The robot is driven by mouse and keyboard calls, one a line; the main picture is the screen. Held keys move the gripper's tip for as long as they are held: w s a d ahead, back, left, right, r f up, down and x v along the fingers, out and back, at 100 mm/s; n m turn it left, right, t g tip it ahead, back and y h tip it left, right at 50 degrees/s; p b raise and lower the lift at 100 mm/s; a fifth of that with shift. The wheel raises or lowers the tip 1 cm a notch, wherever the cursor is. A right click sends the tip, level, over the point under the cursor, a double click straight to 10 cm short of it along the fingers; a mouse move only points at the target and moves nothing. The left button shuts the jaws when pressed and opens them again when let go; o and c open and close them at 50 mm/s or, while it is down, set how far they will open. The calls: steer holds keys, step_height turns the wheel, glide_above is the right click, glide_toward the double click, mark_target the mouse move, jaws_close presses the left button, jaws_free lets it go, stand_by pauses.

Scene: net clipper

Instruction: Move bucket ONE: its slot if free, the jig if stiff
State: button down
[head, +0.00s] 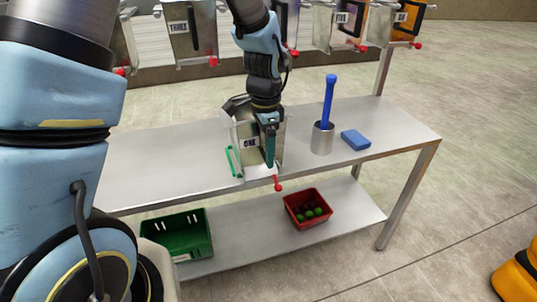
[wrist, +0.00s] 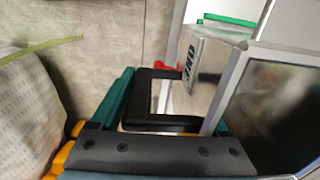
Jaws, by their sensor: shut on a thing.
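Bucket ONE (head: 243,131), a grey metal bucket with an "ONE" label, is at the front part of the bench, upright. I cannot tell whether it rests on the bench top or is just above it. My gripper (head: 269,137) is shut on its black handle; in the wrist view the handle (wrist: 160,123) lies between the teal fingers. A red-tipped lever (head: 278,184) shows at its lower front and also in the wrist view (wrist: 164,67). A green frame (head: 231,161), possibly part of the jig, is just left of the bucket. The bucket's slot is not identifiable.
Bucket THREE (head: 192,33) and several other buckets hang above the bench (head: 390,130). A metal cup (head: 322,139) with a blue-handled tool and a blue block (head: 355,140) stand right. A green crate (head: 177,236) and red bin (head: 308,208) are on the lower shelf.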

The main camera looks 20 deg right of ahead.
steer(key=shift+w+d+f, duration=0.1)
steer(key=shift+w+d, duration=0.05)
steer(key=shift+w, duration=1.15)
steer(key=shift+w+d, duration=0.15)
steer(key=shift+w, duration=1.15)
steer(key=shift+f, duration=0.15)
steer(key=shift+a+f+b, duration=0.3)
steer(key=shift+f+b, duration=0.4)
steer(key=shift+f, duration=0.3)
steer(key=shift+f+b, duration=0.35)
steer(key=shift+f, duration=0.5)
jaws_free()
steer(key=shift+r, duration=0.15)
